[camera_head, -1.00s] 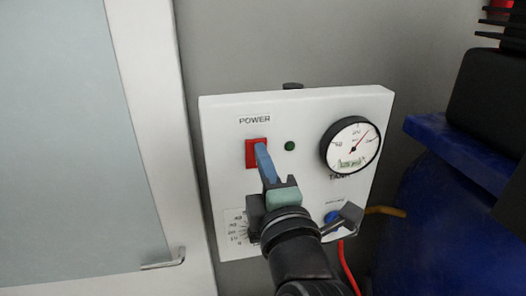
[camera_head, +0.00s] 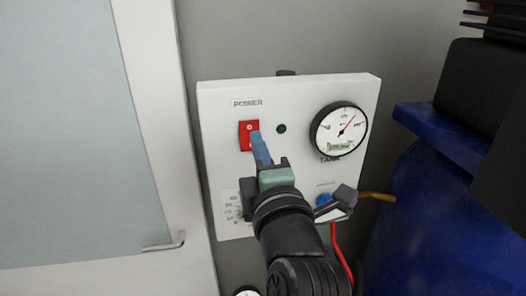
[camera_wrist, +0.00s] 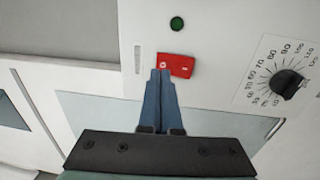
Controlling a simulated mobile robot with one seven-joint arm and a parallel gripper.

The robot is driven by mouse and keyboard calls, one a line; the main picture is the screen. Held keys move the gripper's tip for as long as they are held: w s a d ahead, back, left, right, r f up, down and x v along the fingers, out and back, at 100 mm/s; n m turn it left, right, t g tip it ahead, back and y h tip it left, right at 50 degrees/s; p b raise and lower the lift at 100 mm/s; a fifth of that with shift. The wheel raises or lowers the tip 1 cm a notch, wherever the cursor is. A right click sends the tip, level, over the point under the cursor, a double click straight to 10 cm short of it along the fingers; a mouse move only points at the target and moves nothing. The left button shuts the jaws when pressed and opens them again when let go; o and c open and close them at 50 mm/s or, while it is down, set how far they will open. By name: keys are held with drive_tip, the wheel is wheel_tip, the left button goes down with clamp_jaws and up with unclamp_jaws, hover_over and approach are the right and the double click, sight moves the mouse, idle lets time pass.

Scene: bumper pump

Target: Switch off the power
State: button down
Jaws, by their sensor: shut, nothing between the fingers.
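The red power switch (camera_head: 247,132) sits under the POWER label on the white control panel (camera_head: 220,100). It also shows in the wrist view (camera_wrist: 178,66), with a white mark near each end. My gripper (camera_head: 256,137) is shut and empty, with its blue fingertips at the lower right part of the switch. In the wrist view my fingertips (camera_wrist: 160,74) overlap the end with the round mark. I cannot tell whether they touch it. The small round lamp (camera_head: 281,129) right of the switch is dark green.
A tank gauge (camera_head: 339,130) is at the panel's upper right. A blue knob (camera_head: 323,201) is below it, beside my wrist. A numbered dial (camera_wrist: 287,84) shows in the wrist view. A blue tank (camera_head: 425,225) stands right, a white-framed door (camera_head: 150,120) left.

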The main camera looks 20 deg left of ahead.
drive_tip(key=r+b+v, duration=0.2)
drive_tip(key=b+v, duration=0.2)
drive_tip(key=v, duration=0.7)
drive_tip(key=s+d+r+m+t+h, duration=0.2)
drive_tip(key=d+r+m+t+h, duration=0.3)
drive_tip(key=r+m, duration=0.4)
drive_tip(key=s+d+r+m+t+h, duration=0.2)
drive_tip(key=d+r+m+t+h, duration=0.3)
drive_tip(key=r+m, duration=0.5)
drive_tip(key=d+m+t, duration=0.1)
drive_tip(key=m, duration=0.4)
drive_tip(key=shift+m+t+h+b, duration=0.3)
drive_tip(key=shift+m+b, duration=0.1)
drive_tip(key=shift+s+d+r, duration=0.1)
drive_tip(key=shift+d+r, duration=0.05)
